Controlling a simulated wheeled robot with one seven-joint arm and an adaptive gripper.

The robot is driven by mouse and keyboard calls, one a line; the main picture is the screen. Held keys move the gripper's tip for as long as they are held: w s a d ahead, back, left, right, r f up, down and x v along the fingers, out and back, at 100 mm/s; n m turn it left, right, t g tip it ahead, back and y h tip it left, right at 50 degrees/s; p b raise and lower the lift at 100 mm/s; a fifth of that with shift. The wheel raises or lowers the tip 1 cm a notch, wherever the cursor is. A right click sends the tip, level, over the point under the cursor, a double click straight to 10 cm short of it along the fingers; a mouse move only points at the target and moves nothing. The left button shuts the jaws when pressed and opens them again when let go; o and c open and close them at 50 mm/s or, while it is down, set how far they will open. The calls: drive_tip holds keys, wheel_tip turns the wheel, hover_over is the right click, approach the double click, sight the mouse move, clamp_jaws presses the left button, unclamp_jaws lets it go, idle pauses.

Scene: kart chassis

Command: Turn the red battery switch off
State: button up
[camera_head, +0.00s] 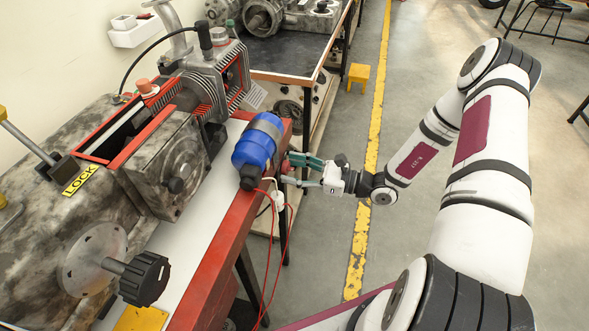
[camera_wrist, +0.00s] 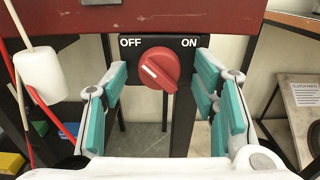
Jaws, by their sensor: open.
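The red battery switch (camera_wrist: 160,68) is a round knob on a black plate (camera_wrist: 128,51) marked OFF at left and ON at right. A short white mark lies on the knob's left part, slanting up towards the OFF side. In the head view the switch (camera_head: 286,167) is a small red spot on the bench's side, mostly hidden. My gripper (camera_wrist: 162,78) is open, with one teal-padded finger on each side of the knob and visible gaps between. In the head view my gripper (camera_head: 302,169) faces the bench's side from the right.
A blue cylinder (camera_head: 258,143) sits on the bench edge above the switch. Red wires (camera_head: 268,262) and a white plug (camera_head: 279,200) hang near my gripper; the plug also shows at left in the wrist view (camera_wrist: 41,77). Open floor lies right of the bench.

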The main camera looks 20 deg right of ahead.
drive_tip(key=v, duration=1.2)
idle(0.3)
drive_tip(key=s+a+r+n+g+h, duration=0.2)
drive_tip(key=s+a+r+n+g, duration=0.25)
drive_tip(key=r+n+g, duration=0.35)
drive_tip(key=s+a+r+n+g+h, duration=0.1)
drive_tip(key=s+a+r+n+g, duration=0.25)
drive_tip(key=a+r+n, duration=0.45)
drive_tip(key=s+d+r+n+t+h, duration=0.1)
drive_tip(key=s+r+n+h, duration=0.45)
drive_tip(key=s, duration=0.35)
drive_tip(key=s+d+r+n+t+h, duration=0.2)
drive_tip(key=s+r+n+h, duration=0.2)
drive_tip(key=s+r+h, duration=0.3)
wheel_tip(320, 180, up, 14)
drive_tip(key=s+t+p, duration=0.1)
drive_tip(key=t+p, duration=0.1)
drive_tip(key=p, duration=1)
drive_tip(key=shift+y, duration=0.45)
drive_tip(key=shift+s, duration=0.1)
